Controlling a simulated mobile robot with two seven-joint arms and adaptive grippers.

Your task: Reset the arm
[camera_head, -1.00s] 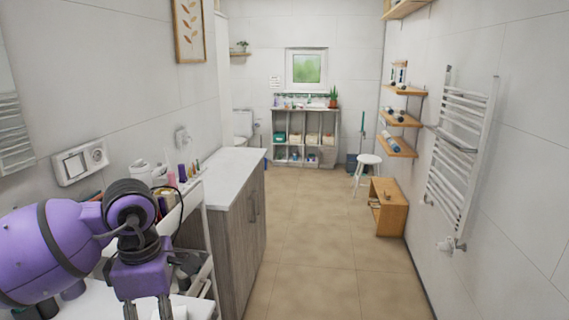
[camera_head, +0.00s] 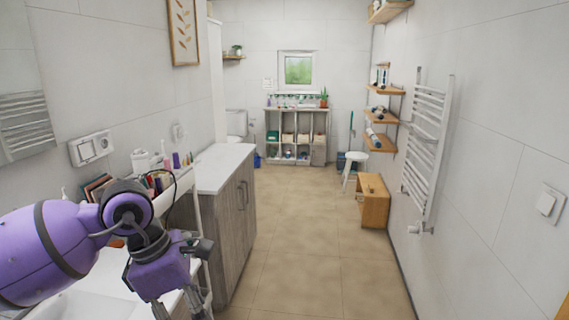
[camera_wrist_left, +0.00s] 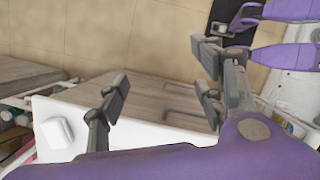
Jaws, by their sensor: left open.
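My left arm, purple with dark joints, comes in from the left in the head view. Its gripper (camera_head: 178,310) points down at the bottom edge, beside the white cart (camera_head: 184,182), with its tips partly cut off. In the left wrist view the two dark fingers of the left gripper (camera_wrist_left: 162,78) are spread wide apart with nothing between them.
Cosmetics bottles (camera_head: 140,161) stand on the cart. A wooden cabinet with a white top (camera_head: 220,168) stands just beyond it. The tiled floor (camera_head: 310,240) between is clear.

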